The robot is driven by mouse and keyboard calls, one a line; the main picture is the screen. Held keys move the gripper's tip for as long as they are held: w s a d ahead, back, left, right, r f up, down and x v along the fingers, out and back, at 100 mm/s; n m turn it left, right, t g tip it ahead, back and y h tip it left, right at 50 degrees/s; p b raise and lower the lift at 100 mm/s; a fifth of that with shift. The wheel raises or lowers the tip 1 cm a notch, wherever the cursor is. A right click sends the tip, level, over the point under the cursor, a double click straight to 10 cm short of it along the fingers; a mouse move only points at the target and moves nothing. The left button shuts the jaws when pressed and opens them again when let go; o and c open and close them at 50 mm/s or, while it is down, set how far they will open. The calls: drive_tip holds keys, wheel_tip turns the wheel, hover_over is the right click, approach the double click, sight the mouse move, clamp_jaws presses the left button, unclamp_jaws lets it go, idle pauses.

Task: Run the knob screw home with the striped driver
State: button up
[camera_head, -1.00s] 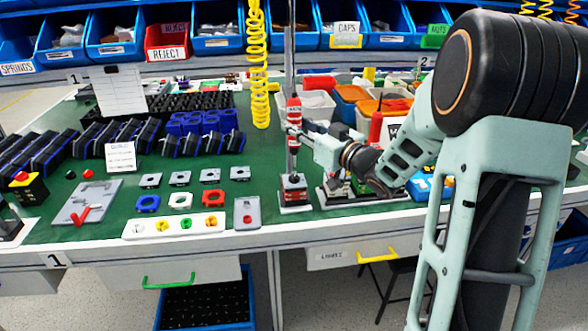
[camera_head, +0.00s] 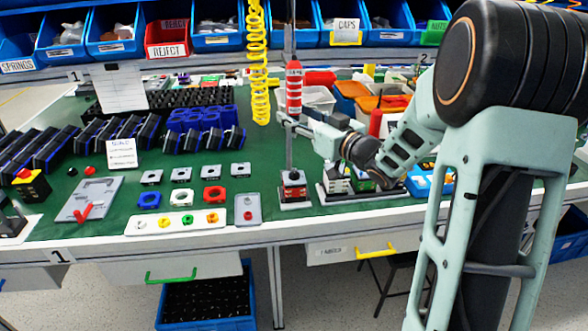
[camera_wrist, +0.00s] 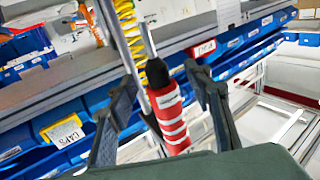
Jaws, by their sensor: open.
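The striped driver (camera_head: 294,88) is red with white bands and hangs upright on a vertical line. A thin shaft runs down from it toward a small block with a red knob (camera_head: 293,176) on a base plate at the bench's front. The screw is too small to make out. My gripper (camera_head: 284,122) is open, level with the driver's lower end and empty. In the wrist view, the driver (camera_wrist: 171,118) shows between the spread fingers (camera_wrist: 161,78), with clear gaps on both sides.
A yellow coiled cord (camera_head: 260,90) hangs left of the driver. A second fixture (camera_head: 340,180) stands right of the knob block, under my arm. Bins (camera_head: 350,98) stand behind at the right.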

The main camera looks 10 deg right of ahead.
drive_tip(key=v, duration=0.7)
idle(0.5)
